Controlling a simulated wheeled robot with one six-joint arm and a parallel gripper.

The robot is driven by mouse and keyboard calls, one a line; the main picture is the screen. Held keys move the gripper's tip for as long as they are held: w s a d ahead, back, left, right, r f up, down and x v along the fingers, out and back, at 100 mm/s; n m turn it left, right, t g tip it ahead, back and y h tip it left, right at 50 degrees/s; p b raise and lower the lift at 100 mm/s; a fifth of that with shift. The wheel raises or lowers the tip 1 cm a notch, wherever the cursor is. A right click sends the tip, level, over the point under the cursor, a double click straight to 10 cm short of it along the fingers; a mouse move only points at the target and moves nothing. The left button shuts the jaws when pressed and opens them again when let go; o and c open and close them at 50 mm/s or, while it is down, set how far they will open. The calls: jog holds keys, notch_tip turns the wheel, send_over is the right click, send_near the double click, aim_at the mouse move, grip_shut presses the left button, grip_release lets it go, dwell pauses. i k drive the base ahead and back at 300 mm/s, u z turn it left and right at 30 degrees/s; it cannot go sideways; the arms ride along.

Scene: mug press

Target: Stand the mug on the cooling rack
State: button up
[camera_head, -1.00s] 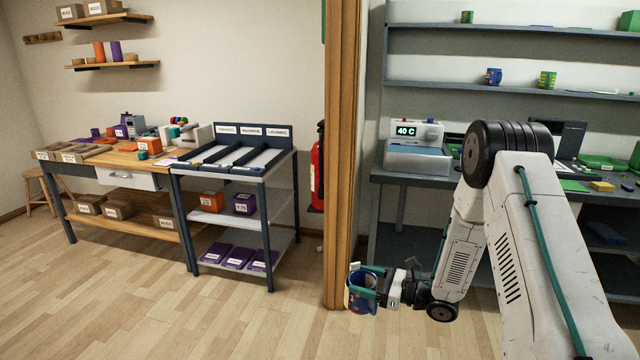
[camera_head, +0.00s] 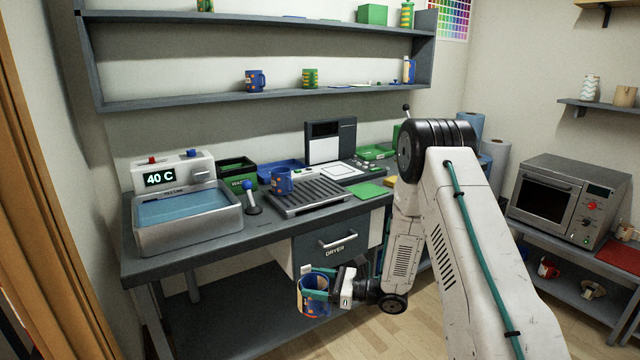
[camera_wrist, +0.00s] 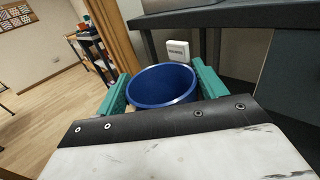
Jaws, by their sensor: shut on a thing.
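My gripper (camera_head: 318,278) is shut on a mug (camera_head: 313,297), its teal fingers on either side of it. The mug is blue with orange and pale patches and is held roughly upright, low in front of the bench and below its top. In the wrist view the mug (camera_wrist: 162,88) shows its open, empty-looking blue inside between the fingers. The cooling rack (camera_head: 322,196) looks to be the dark slatted tray on the bench top, above and behind my gripper. Another blue mug (camera_head: 282,180) with orange spots stands at its left end.
A water bath (camera_head: 188,215) reading 40 C stands at the bench's left, with a blue-knobbed lever (camera_head: 251,198) beside it. The dryer drawer (camera_head: 335,243) is under the bench top. A green sheet (camera_head: 369,190) lies right of the rack. Shelves (camera_head: 200,103) hang above.

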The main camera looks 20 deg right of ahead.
aim_at(328, 192)
jog(key=z, duration=0.45)
jog(key=i, duration=1)
jog(key=z, duration=0.35)
